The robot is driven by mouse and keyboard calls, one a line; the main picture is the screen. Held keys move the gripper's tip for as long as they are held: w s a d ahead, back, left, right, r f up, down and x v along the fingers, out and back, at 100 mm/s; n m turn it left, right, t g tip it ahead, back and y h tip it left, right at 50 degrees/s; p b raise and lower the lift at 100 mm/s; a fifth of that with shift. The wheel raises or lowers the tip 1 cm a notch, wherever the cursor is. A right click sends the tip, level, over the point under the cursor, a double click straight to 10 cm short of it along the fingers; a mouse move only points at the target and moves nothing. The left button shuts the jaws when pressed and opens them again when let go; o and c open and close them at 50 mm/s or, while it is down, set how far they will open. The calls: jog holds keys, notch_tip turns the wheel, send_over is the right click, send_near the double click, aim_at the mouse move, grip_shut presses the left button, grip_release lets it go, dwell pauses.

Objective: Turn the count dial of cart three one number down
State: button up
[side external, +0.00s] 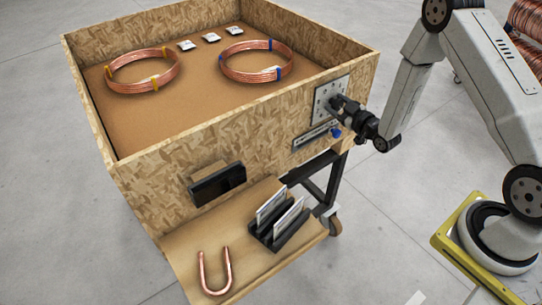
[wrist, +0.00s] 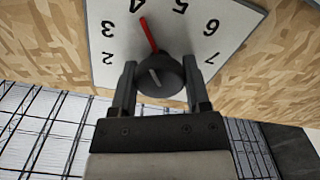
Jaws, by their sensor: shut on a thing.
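The count dial's white number plate (side external: 323,95) is on the right end of the wooden cart's near wall. In the wrist view the plate (wrist: 105,75) shows numbers 2 to 7, appearing upside down. Its dark round knob (wrist: 160,77) has a red pointer (wrist: 149,36) aimed between 4 and 5, nearer 4. My gripper (wrist: 160,82) is shut on the knob, one finger on each side. In the side view my gripper (side external: 342,106) reaches the plate from the right and hides the knob. No cart number is readable.
Below the plate are a label strip (side external: 309,138) and a blue knob (side external: 337,133), close to my gripper. The cart (side external: 215,140) holds two copper coils (side external: 143,70) and small white cards (side external: 211,37). A lower shelf (side external: 245,268) carries a copper U-tube (side external: 215,272) and a card rack (side external: 277,232).

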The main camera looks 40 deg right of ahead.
aim_at(337, 108)
jog(key=o, duration=1.3)
jog(key=shift+s, duration=0.1)
jog(key=shift+s, duration=3.85)
jog(key=shift+w, duration=0.15)
jog(key=shift+w+a+r+g, duration=0.25)
jog(key=shift+w+a+g, duration=0.15)
jog(key=shift+w+g, duration=0.25)
jog(key=s+a+r+m+g, duration=0.1)
jog(key=s+a+r+g, duration=0.1)
jog(key=s+a+g, duration=0.1)
jog(key=s+a+r+m+g, duration=0.2)
jog(key=s+a+r+g, duration=0.1)
jog(key=s+g, duration=0.3)
jog(key=s+a+r+m+g, duration=0.2)
jog(key=s+a+g, duration=0.2)
jog(key=s+g, duration=0.1)
jog(key=shift+a+r, duration=0.3)
jog(key=shift+r, duration=0.05)
